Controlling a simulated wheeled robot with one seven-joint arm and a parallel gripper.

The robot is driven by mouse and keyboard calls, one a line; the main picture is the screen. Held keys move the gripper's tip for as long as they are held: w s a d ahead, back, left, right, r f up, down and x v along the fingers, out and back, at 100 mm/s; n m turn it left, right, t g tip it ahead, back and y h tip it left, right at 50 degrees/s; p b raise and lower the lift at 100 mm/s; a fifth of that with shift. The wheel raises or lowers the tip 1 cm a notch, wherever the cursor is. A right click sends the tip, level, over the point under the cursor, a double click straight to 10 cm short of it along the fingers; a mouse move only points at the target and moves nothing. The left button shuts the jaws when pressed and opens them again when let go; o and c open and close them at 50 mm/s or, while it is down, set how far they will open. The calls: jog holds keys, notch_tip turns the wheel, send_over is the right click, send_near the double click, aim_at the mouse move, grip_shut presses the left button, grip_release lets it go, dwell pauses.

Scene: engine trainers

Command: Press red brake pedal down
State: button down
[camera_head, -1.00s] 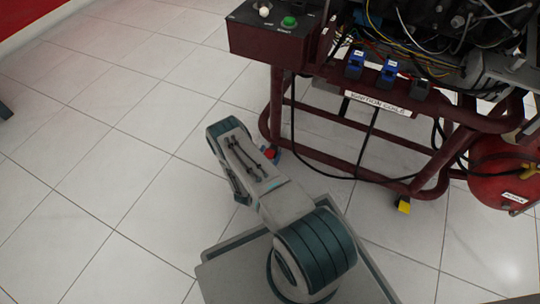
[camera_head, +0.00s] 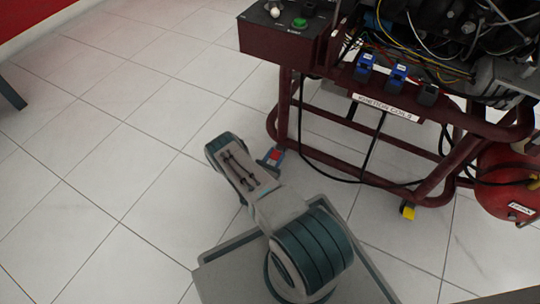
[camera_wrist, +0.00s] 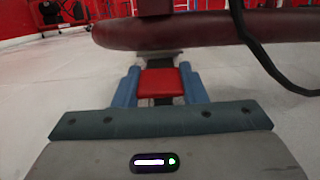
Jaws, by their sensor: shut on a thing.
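The red brake pedal (camera_wrist: 160,82) is in the middle of the wrist view, low over the floor in front of the stand's dark red tube. The blue fingers of my gripper (camera_wrist: 161,78) lie one on each side of it and are shut on it. In the head view the red pedal (camera_head: 275,154) is a small patch beside the blue fingers of my gripper (camera_head: 269,159), near the foot of the stand's left leg. My arm hides part of the area. The pedal's lever and mounting are not clear.
The dark red engine stand (camera_head: 340,165) fills the upper right, with its lower tube close to my gripper. A black cable (camera_wrist: 265,60) hangs to the right of the pedal. A red tank (camera_head: 508,180) is at the far right.

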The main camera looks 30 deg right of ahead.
jog(key=shift+w, duration=0.2)
jog(key=c, duration=0.9)
grip_release()
jog(key=p+v, duration=0.3)
jog(key=v, duration=1.1)
jog(key=shift+d+p, duration=0.1)
jog(key=shift+p, duration=0.2)
jog(key=shift+r, duration=0.1)
